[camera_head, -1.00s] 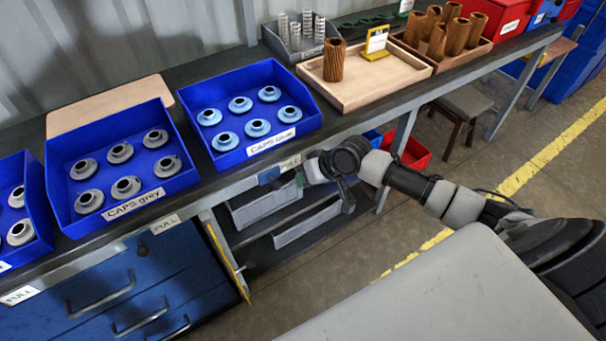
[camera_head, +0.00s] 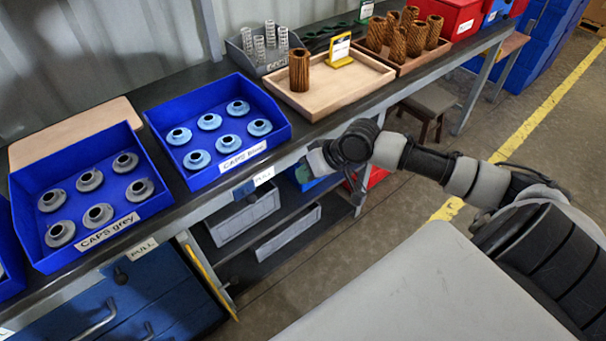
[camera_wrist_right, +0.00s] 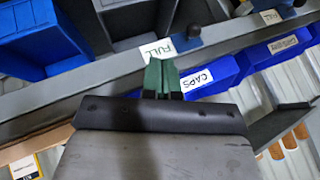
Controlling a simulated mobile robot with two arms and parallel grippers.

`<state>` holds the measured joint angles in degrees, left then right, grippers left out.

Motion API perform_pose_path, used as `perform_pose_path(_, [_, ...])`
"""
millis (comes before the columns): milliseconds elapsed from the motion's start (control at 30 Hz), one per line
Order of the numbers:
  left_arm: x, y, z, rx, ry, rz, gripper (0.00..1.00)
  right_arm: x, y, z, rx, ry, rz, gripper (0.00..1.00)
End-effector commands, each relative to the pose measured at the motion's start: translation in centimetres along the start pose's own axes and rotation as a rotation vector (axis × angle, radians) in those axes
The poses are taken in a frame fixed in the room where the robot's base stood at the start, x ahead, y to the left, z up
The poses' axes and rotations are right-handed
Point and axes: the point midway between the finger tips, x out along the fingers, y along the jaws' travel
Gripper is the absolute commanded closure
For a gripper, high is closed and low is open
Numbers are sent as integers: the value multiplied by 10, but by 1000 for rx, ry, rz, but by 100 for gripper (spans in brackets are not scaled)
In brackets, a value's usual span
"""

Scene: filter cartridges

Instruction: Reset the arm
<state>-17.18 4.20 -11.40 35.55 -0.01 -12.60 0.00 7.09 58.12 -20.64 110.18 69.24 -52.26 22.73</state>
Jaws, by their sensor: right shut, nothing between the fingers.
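My right arm reaches in from the right in the head view. Its gripper (camera_head: 313,163) is in front of the workbench edge, below and to the right of the blue caps bin, and is partly hidden by the wrist. In the right wrist view the two green fingers (camera_wrist_right: 160,77) are together with nothing between them. Their tips overlap a white PULL label (camera_wrist_right: 158,50) in that picture; I cannot tell whether they touch it. My left gripper is not in view.
On the workbench stand a blue bin of grey caps (camera_head: 47,253), a blue bin of blue caps (camera_head: 200,180) and a wooden tray (camera_head: 345,103) with one brown cartridge (camera_head: 299,71). Grey bins (camera_head: 243,222) sit on a shelf below.

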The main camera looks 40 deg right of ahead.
Motion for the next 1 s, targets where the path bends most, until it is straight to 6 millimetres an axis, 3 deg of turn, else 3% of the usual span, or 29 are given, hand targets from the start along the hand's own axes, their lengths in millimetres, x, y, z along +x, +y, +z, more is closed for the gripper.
perform_pose_path(367, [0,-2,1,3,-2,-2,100,2,2,0,3,3,3,100])
perform_pose_path(467, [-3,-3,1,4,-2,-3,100,14,18,2,23,26,30,100])
perform_pose_path(567, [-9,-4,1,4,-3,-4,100,42,56,14,57,66,101,100])
perform_pose_path(667, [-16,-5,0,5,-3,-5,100,80,106,52,84,87,211,100])
perform_pose_path(800, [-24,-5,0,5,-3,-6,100,125,155,136,76,45,357,100])
perform_pose_path(900, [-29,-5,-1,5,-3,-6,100,148,172,208,47,-25,433,100])
perform_pose_path(1000, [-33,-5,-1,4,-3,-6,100,165,173,283,4,-110,481,100])
